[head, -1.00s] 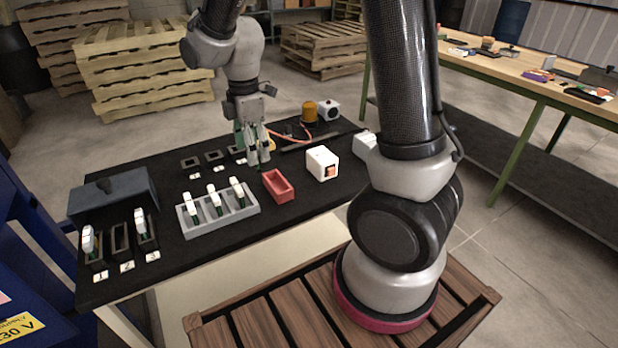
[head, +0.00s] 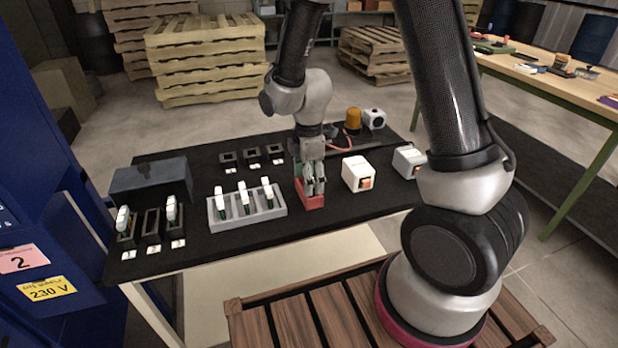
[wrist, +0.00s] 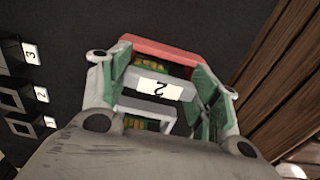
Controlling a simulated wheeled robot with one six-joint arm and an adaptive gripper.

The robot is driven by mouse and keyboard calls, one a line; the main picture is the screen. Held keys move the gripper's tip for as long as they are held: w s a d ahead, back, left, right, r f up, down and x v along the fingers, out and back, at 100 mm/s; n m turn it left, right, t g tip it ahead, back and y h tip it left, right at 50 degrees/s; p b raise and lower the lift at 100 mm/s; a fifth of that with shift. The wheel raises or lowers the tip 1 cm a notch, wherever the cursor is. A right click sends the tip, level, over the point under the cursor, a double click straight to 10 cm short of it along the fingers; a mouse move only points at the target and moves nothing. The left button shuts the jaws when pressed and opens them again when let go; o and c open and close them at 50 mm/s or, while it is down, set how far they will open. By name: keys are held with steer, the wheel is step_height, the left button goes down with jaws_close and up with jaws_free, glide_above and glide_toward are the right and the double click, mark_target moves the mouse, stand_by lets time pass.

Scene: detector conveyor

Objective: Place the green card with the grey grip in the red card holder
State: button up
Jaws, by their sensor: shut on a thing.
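My gripper (head: 313,188) points down at the red card holder (head: 314,203) on the black tabletop. It is shut on the green card with the grey grip (wrist: 155,86). In the wrist view the grip, with a label reading 2, sits between the green-padded fingers (wrist: 160,95), and bits of the green card show around it. The red holder (wrist: 165,52) shows just beyond the grip. The fingers hide most of the card in the head view. I cannot tell how far the card is inside the holder.
A grey rack (head: 250,219) with several white-gripped cards stands left of the holder. A white box (head: 358,173) with an orange switch stands close on its right. Black slots (head: 152,224), some holding cards, are at the far left. Empty dark frames (head: 252,155) lie behind the rack.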

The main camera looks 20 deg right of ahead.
steer(key=o, duration=1)
steer(key=shift+f, duration=0.15)
step_height(320, 180, up, 12)
steer(key=r, duration=0.1)
steer(key=s+d+r+m+t, duration=0.1)
steer(key=s+d+r+m, duration=0.3)
steer(key=s+d+m, duration=0.1)
steer(key=s+d+r+m+t, duration=0.1)
steer(key=s+d+r+m, duration=0.3)
steer(key=s+m, duration=0.3)
steer(key=s+d+r+m+t, duration=0.2)
steer(key=s+d+r+m, duration=0.3)
steer(key=s+m, duration=0.1)
steer(key=shift+s+d, duration=0.4)
steer(key=shift+s, duration=0.15)
